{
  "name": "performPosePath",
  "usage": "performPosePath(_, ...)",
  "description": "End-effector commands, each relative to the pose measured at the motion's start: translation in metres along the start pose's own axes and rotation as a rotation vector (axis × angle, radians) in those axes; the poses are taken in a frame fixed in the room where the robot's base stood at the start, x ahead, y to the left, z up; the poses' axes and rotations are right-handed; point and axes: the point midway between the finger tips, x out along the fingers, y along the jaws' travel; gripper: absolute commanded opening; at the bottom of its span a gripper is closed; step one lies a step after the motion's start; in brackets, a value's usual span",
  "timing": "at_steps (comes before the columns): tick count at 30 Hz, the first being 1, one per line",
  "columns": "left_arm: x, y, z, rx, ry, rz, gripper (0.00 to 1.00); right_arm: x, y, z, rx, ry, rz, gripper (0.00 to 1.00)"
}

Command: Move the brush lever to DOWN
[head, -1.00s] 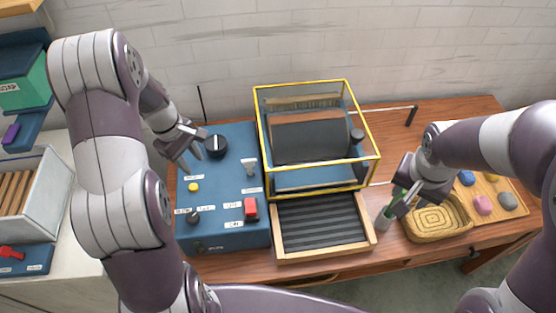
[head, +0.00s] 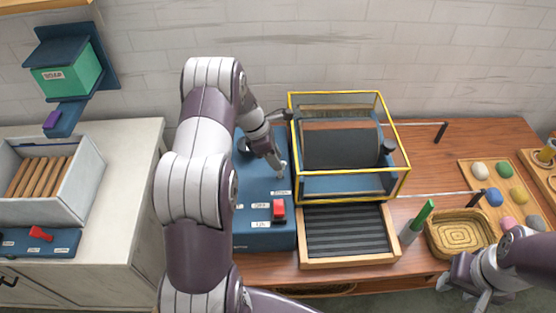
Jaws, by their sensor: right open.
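The blue control panel (head: 262,240) stands on the wooden table, partly hidden behind my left arm. A small pale lever (head: 282,171) stands on its upper right part; I cannot read its label. A red switch (head: 279,209) sits below it. My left gripper (head: 279,167) reaches down at the pale lever, touching it or very close. Its fingers are too small and overlapped to show whether they are open or shut. My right gripper (head: 478,298) is open and empty at the lower right, in front of the table's edge.
A yellow-framed guard with a dark drum (head: 340,148) stands right of the panel, above a ribbed tray (head: 391,247). A grey box (head: 90,190) is at left.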

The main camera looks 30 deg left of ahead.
Motion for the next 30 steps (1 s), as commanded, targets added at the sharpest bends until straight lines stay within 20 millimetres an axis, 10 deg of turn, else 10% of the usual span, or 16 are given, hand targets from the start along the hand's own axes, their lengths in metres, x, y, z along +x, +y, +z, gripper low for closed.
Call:
performPosePath(13, 0.021, 0.000, 0.000, 0.001, 0.000, 0.001, 0.38, -0.004, 0.000, -0.001, 0.001, 0.000, 0.000, 0.45)
performPosePath(17, 0.021, 0.000, 0.000, 0.001, 0.000, 0.001, 0.00, -0.004, 0.000, -0.001, 0.001, 0.000, 0.000, 0.45)
performPosePath(30, 0.025, -0.005, -0.002, 0.031, 0.001, 0.073, 0.00, 0.014, 0.000, 0.002, 0.001, 0.000, 0.000, 0.45)
